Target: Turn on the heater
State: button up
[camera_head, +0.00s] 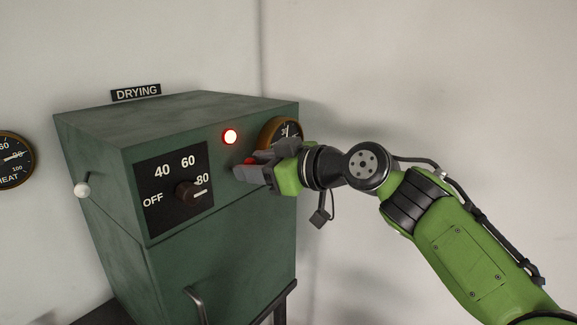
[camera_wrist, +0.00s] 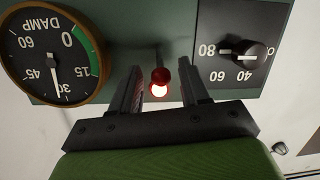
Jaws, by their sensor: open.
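The heater is a green metal cabinet (camera_head: 205,235) under a DRYING sign (camera_head: 136,92). Its front has a dark dial (camera_head: 188,192) marked OFF, 40, 60 and 80, with the pointer near 80. A red lamp (camera_head: 230,136) on the front glows; it also shows in the wrist view (camera_wrist: 158,92). A small lever with a red ball knob (camera_wrist: 160,75) stands between my fingers in the wrist view. My gripper (camera_head: 246,170) is open at the cabinet's front, its fingers either side of the knob. I cannot tell whether they touch it. The gripper partly hides the knob in the head view.
A brass-rimmed DAMP gauge (camera_wrist: 57,50) is close beside my gripper, its needle near 30. A HEAT gauge (camera_head: 12,160) hangs on the left wall. A white ball knob (camera_head: 82,190) sticks out of the cabinet's left side. A curved handle (camera_head: 196,303) is low on the front.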

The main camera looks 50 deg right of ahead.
jog(key=a+v, duration=0.1)
jog(key=v, duration=1.1)
jog(key=shift+s+d, duration=0.4)
